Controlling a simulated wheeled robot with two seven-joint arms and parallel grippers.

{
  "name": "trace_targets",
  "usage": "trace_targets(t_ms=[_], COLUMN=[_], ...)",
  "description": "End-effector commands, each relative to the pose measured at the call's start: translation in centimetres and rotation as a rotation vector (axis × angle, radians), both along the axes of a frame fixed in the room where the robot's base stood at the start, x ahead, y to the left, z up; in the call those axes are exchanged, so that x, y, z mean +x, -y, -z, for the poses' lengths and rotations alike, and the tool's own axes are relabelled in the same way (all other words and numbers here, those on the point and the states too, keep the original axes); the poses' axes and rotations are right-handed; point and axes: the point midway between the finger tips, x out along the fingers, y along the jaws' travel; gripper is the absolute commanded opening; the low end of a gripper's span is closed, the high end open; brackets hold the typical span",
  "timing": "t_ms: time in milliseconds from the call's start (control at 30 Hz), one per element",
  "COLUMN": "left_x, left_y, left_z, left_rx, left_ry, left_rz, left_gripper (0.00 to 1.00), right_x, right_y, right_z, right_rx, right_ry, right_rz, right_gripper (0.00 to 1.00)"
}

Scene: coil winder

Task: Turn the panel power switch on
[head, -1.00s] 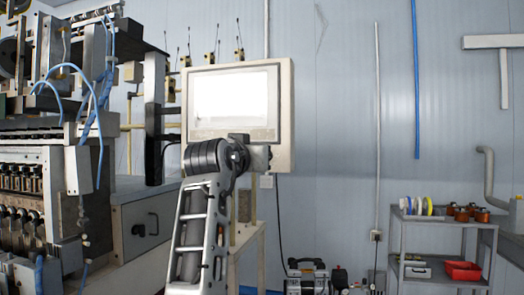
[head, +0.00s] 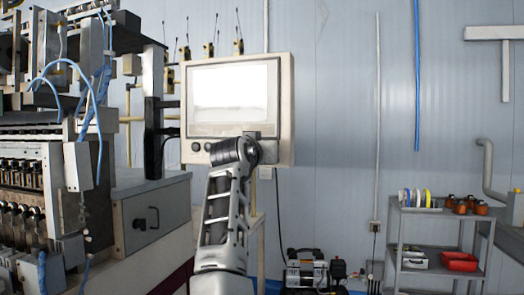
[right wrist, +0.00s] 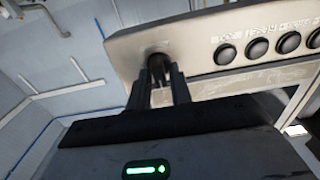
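The control panel (head: 287,110) is a beige box with a lit white screen (head: 230,88), mounted at mid-height in the head view. Dark round buttons (head: 202,147) show along its lower left edge. In the right wrist view, the panel (right wrist: 200,38) is close and tilted, with a row of black buttons (right wrist: 257,48). The power switch (right wrist: 157,57) is a dark knob near the panel's end. My right gripper (right wrist: 160,72) has its two dark fingers on either side of this knob, apparently closed on it. In the head view, my right arm hides the fingers and the switch. My left gripper is out of view.
A coil winding machine (head: 30,170) with blue tubes and a grey cabinet (head: 152,215) stands at the left. A grey shelf cart (head: 430,213) with spools and a red tray (head: 459,261) is at the right. A compressor (head: 305,270) sits on the floor behind my arm.

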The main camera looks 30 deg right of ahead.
Motion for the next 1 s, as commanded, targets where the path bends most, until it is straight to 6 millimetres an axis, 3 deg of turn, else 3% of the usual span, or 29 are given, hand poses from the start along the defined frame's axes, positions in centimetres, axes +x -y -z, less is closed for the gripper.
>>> trace_targets(t_ms=[467, 1000], left_x=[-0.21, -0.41], left_y=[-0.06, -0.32], left_z=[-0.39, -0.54], left_rx=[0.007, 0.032], left_ry=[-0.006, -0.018], left_rz=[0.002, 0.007], left_gripper=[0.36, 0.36], right_x=[-0.04, -0.2], right_y=[0.03, 0.15], right_z=[-0.04, 0.09], right_rx=[0.072, 0.386], right_ry=[0.083, 0.45], right_rz=[0.001, 0.0], right_gripper=[0.0, 0.0])
